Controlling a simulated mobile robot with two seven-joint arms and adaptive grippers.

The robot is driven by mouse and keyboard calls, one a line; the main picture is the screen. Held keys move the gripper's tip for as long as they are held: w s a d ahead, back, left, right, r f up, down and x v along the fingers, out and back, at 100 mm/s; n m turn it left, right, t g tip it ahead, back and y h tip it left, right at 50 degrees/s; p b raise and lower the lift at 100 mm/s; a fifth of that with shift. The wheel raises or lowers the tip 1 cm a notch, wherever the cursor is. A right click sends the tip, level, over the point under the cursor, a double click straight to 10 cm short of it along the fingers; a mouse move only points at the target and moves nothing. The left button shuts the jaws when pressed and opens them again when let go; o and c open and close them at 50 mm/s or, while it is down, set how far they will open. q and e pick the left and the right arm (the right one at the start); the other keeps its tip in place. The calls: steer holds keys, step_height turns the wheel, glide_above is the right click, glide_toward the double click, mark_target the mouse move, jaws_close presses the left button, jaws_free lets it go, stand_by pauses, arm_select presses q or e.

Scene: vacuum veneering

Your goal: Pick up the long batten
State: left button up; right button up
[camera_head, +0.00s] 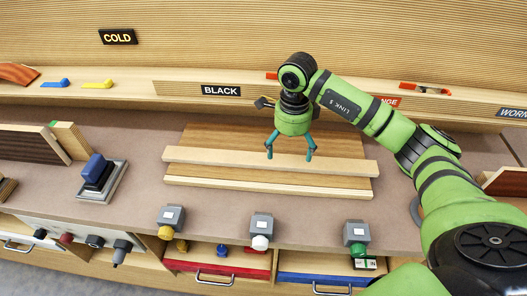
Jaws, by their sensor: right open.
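A long pale wooden batten (215,157) lies crosswise on a brown wood-faced panel (215,133) in the middle of the workbench. A second pale strip (240,190) runs along the panel's front side; I cannot tell whether it is loose or the panel's edge. My right gripper (289,155) points down over the upper batten, right of its middle. Its two teal fingers are spread apart, and nothing shows held between them. I cannot tell whether the fingertips touch the batten. My left gripper is not in view.
A blue-topped block on a metal plate (101,180) stands left. Wooden boards (68,141) lean at far left. Several grey switch boxes (262,225) line the front edge above drawers (215,262). A shelf labelled BLACK (221,90) runs behind.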

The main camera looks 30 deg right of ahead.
mark_target(289, 164)
steer(key=f+p, duration=0.1)
steer(key=s+f+p, duration=0.1)
steer(key=shift+d+f, duration=0.15)
steer(key=shift+f, duration=0.25)
steer(key=shift+w+f+p, duration=0.25)
steer(key=shift+f+p, duration=0.2)
steer(key=shift+f, duration=0.7)
steer(key=shift+w+f, duration=0.1)
steer(key=shift+f, duration=0.15)
steer(key=c, duration=1.1)
steer(key=shift+c, duration=1.3)
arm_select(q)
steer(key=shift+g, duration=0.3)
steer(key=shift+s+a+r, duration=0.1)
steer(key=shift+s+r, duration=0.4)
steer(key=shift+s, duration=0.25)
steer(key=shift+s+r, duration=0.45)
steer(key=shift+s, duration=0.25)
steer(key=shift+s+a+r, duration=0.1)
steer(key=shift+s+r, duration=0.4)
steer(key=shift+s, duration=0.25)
arm_select(e)
steer(key=shift+r, duration=0.1)
